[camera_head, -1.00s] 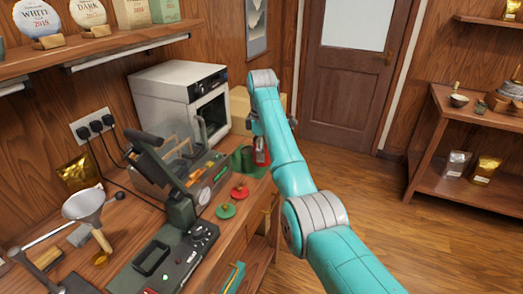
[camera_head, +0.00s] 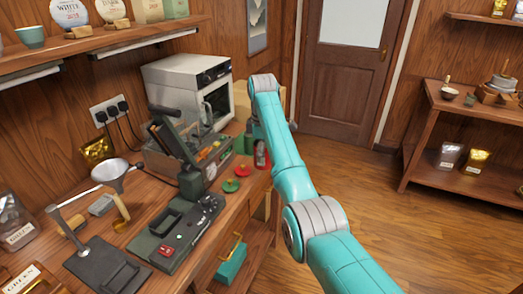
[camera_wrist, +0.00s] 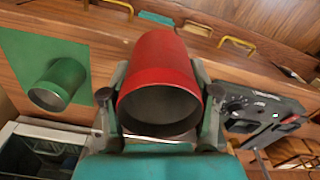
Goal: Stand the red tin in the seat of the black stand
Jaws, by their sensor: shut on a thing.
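My gripper (camera_wrist: 160,118) is shut around the red tin (camera_wrist: 160,65), a finger on each side, its open round end facing the wrist camera. In the head view the tin (camera_head: 261,155) shows partly behind my arm, near the bench's right edge. The black stand (camera_head: 88,262) is at the lower left of the head view. It has a dark base with a squarish raised or recessed part, and a thin post whose arm reaches to a metal funnel (camera_head: 110,171). The tin is well apart from the stand.
A dark press (camera_head: 180,228) stands right of the stand. A green tin (camera_wrist: 58,85) shows in the wrist view. The floor right of the bench is clear.

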